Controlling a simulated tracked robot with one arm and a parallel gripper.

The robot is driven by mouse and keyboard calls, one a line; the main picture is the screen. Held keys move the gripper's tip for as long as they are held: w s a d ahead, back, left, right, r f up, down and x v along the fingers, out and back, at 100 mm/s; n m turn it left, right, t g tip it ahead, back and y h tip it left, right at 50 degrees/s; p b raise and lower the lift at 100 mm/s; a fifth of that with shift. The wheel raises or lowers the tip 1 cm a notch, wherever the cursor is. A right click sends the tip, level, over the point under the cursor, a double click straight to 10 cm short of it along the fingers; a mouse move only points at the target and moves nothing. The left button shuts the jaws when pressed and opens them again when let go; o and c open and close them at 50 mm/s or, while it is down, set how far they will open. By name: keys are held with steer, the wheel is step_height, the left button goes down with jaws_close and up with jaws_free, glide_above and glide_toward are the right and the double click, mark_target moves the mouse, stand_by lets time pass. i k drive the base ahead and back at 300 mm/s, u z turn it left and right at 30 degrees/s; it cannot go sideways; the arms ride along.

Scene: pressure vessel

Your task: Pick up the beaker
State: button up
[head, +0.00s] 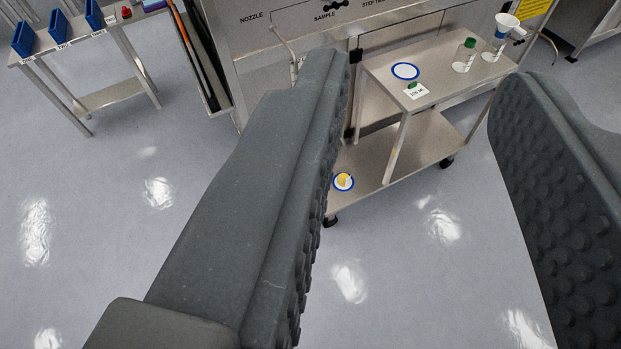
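My gripper (424,72) is open, with its two large grey studded fingers wide apart and nothing between them near the camera. Between and beyond the fingertips stands a steel cart (420,145). On its top are a clear container with a green cap (465,56) and a clear container with a white funnel (505,24) in its mouth. I cannot tell surely which of these, if either, is the beaker. The gripper touches neither. The left finger hides part of the cart's left side.
The cart top also holds an empty blue-ringed white disc (405,71) and a small labelled card (416,90). A yellow item (343,181) sits on the lower shelf. A side table (75,45) with blue bins stands at far left. The floor before the cart is clear.

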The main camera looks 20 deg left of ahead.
mark_target(343, 175)
steer(key=u, duration=0.15)
steer(key=i, duration=1)
steer(key=z, duration=0.1)
